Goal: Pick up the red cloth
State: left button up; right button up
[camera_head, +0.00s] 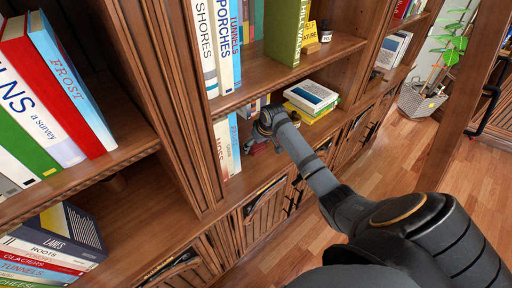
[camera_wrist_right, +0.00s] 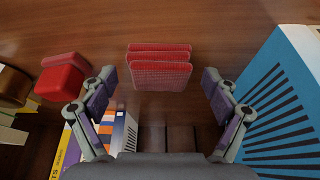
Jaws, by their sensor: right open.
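The red cloth (camera_wrist_right: 160,68) shows in the right wrist view as a folded, textured red stack on a brown wooden shelf. It lies ahead of my right gripper (camera_wrist_right: 159,80), centred between the two spread fingers. The fingers are open, with space on both sides of the cloth, and neither visibly touches it. In the head view my right arm reaches into the lower shelf bay, where the gripper (camera_head: 266,126) is small and mostly hidden by its own wrist. I cannot make out the cloth clearly there. My left gripper is not in view.
In the right wrist view, a blue book (camera_wrist_right: 287,105) stands close on the right and a red lidded object (camera_wrist_right: 63,77) sits left. In the head view, stacked books (camera_head: 311,97) lie right of the gripper, and a shelf board (camera_head: 285,72) runs above it.

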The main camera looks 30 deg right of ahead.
jog(key=shift+s, duration=0.1)
jog(key=c, duration=1.2)
